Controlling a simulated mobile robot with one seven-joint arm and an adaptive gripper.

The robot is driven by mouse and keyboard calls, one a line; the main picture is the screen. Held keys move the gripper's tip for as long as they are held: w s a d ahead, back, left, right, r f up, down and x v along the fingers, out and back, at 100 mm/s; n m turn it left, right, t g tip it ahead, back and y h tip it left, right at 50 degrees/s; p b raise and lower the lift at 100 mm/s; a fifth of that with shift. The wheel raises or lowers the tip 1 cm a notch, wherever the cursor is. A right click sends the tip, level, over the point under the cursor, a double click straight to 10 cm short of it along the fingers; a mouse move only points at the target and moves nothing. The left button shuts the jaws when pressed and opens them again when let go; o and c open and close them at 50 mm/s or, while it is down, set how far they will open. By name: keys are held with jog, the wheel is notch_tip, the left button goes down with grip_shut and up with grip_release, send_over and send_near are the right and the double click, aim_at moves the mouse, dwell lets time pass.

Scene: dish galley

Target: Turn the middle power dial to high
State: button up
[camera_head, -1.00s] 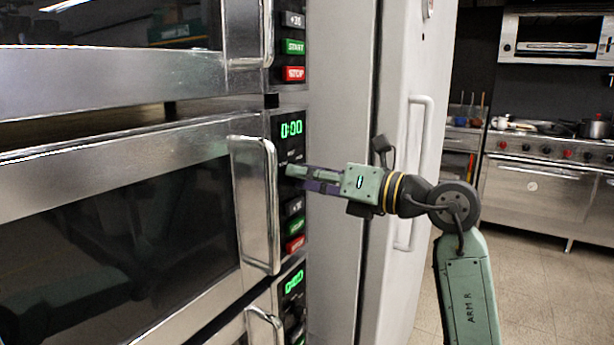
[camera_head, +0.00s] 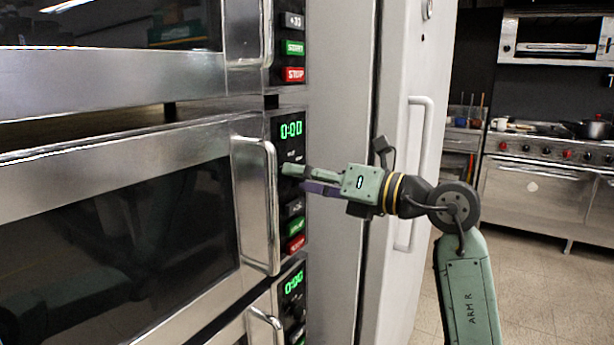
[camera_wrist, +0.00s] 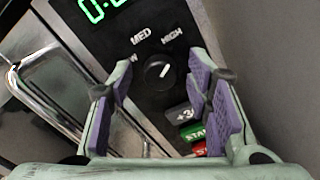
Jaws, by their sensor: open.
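The middle oven's black power dial (camera_wrist: 155,76) is in the upper middle of the wrist view. Its white mark is on the right side, towards the HIGH label (camera_wrist: 172,36); I cannot tell whether it is exactly lined up. The MED label (camera_wrist: 141,37) shows above, and the low label is mostly hidden by the left finger. My gripper (camera_wrist: 161,68) is open, with one purple-padded finger on each side of the dial and a gap at both sides. In the head view my gripper (camera_head: 293,178) is at the middle control panel (camera_head: 288,128), and its fingers hide the dial.
The middle oven's door handle (camera_head: 272,205) sticks out just left of the fingers. START (camera_head: 295,226) and STOP (camera_head: 295,244) buttons are below the gripper. A pale cabinet with a handle (camera_head: 418,170) stands right of the panel. A stove (camera_head: 550,150) is farther back.

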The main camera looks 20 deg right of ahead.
jog(key=v, duration=1.2)
dwell(0.4)
